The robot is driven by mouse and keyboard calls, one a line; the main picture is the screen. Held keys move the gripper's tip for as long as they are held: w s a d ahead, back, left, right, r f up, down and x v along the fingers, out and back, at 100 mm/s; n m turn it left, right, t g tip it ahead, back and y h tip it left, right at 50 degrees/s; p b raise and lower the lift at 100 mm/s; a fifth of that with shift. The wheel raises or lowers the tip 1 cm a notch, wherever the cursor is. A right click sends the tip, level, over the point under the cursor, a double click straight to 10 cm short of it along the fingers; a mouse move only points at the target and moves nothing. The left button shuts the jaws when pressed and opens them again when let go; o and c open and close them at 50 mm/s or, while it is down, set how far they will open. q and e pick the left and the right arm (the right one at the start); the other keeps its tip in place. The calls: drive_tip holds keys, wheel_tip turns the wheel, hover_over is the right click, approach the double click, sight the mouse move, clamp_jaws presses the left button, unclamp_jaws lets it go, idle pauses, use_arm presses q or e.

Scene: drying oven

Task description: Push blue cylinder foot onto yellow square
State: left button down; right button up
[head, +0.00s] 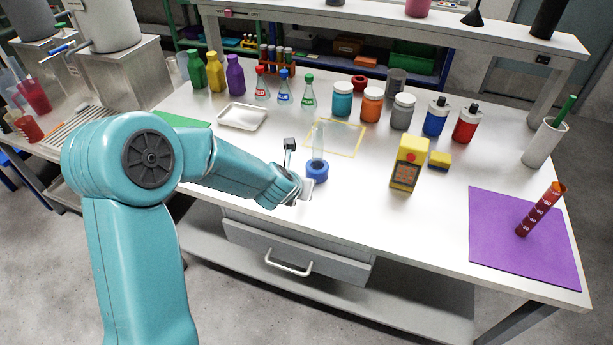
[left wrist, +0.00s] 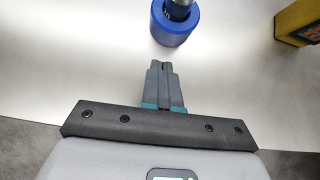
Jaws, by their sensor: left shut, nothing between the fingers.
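The clear graduated cylinder (head: 318,138) stands upright on its round blue foot (head: 317,172) near the front edge of the white bench. The foot also shows in the left wrist view (left wrist: 174,24), just ahead of my fingertips with a small gap between. A yellow square outline (head: 362,141) lies on the bench behind the foot; the cylinder's upper part overlaps it in the head view, but the foot sits in front of its near edge. My left gripper (head: 307,185) is low at the front side of the foot. Its fingers (left wrist: 161,66) are shut and empty. My right gripper is not in view.
Several jars and flasks line the back, including a teal jar (head: 343,98) behind the square. A white tray (head: 243,117) is at left, a purple mat (head: 498,250) at right.

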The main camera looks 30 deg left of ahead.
sight(310, 174)
use_arm(q)
drive_tip(key=w+p, duration=0.1)
drive_tip(key=w+a+p, duration=0.1)
drive_tip(key=shift+w+r, duration=0.1)
drive_tip(key=shift+w, duration=0.95)
drive_tip(key=shift+a+f, duration=0.1)
drive_tip(key=shift+f, duration=0.1)
